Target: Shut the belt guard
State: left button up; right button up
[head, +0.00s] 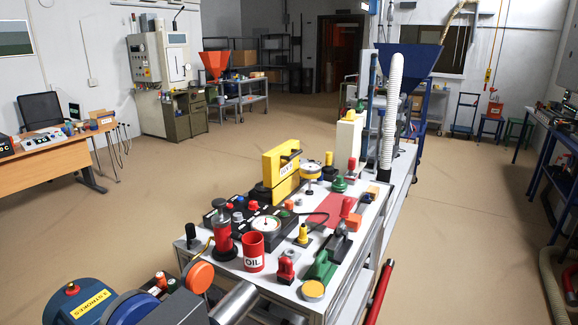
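A yellow cover (281,178) with a small white label and a dark top part stands at the back left of the equipment bench (345,292) in the head view. It looks like the belt guard, but its label is too small to read surely. It stands upright over dark round parts (262,192) at its base. I cannot tell whether it is open or closed. Neither of my grippers shows in this view.
A red OIL can (253,252), a red pump-like bottle (222,235), a gauge (265,224) and a green part (322,265) crowd the bench. A white hose (391,110) rises behind. A blue part marked STROKES (80,303) is at bottom left. The floor left of the bench is clear.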

aim_at(278, 164)
jog(key=i+l+u, duration=0.1)
jog(key=u, duration=0.3)
jog(key=l+u, duration=0.1)
jog(key=u, duration=0.3)
jog(key=i+l+u, duration=0.25)
jog(key=l, duration=0.35)
jog(key=l+u, duration=0.25)
jog(key=l, duration=0.4)
jog(key=i+l+u, duration=0.1)
jog(key=l+u, duration=0.15)
jog(key=l, duration=0.4)
